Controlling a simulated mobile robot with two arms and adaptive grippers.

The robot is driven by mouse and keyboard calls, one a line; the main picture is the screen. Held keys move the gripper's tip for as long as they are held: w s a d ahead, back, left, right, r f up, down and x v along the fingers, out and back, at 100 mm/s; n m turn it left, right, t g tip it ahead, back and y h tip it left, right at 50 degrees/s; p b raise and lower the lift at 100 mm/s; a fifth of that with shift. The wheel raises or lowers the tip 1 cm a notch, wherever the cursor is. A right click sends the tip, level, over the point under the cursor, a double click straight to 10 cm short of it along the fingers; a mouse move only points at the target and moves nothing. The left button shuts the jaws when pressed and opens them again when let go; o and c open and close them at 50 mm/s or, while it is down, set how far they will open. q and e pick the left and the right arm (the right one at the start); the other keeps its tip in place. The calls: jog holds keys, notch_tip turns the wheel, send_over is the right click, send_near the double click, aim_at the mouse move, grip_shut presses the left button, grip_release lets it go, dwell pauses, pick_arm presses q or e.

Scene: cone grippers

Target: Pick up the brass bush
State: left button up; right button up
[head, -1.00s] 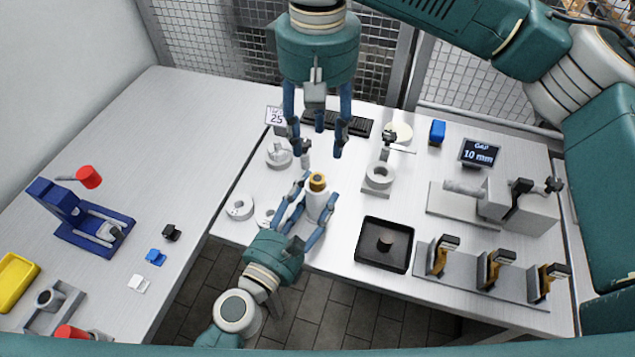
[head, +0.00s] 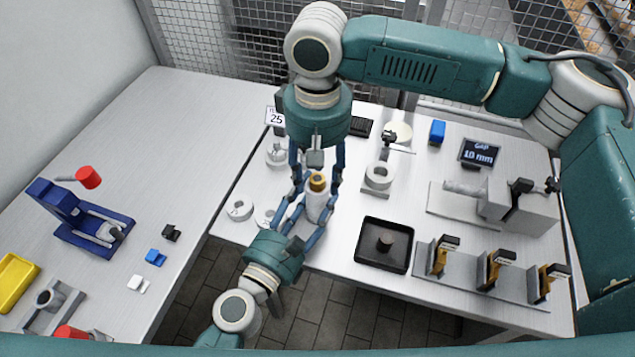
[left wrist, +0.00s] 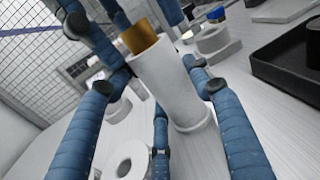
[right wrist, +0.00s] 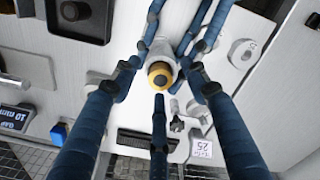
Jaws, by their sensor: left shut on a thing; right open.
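The brass bush (head: 318,180) is a short gold ring with a dark bore. It sits at the top end of a white cylinder (head: 317,206). In the left wrist view the bush (left wrist: 140,37) shows at the top of the white cylinder (left wrist: 172,92). My left gripper (head: 311,208) is shut on the white cylinder from the front. My right gripper (head: 317,177) points down from above, open, with its fingers spread around the bush. In the right wrist view the bush (right wrist: 160,77) lies between the open fingertips; I cannot tell whether any touch it.
White rings (head: 240,207) lie left of the grippers, and a ring on a grey block (head: 379,176) stands right. A black tray (head: 370,258) with a dark cylinder is at front right. A gap separates the two tables.

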aim_at(317, 178)
jog(key=shift+c, duration=0.6)
grip_shut()
jog(key=shift+r, duration=0.1)
notch_tip(317, 178, up, 10)
pick_arm(q)
jog(key=o, duration=1.2)
jog(key=shift+o, duration=0.2)
jog(key=shift+s, duration=0.1)
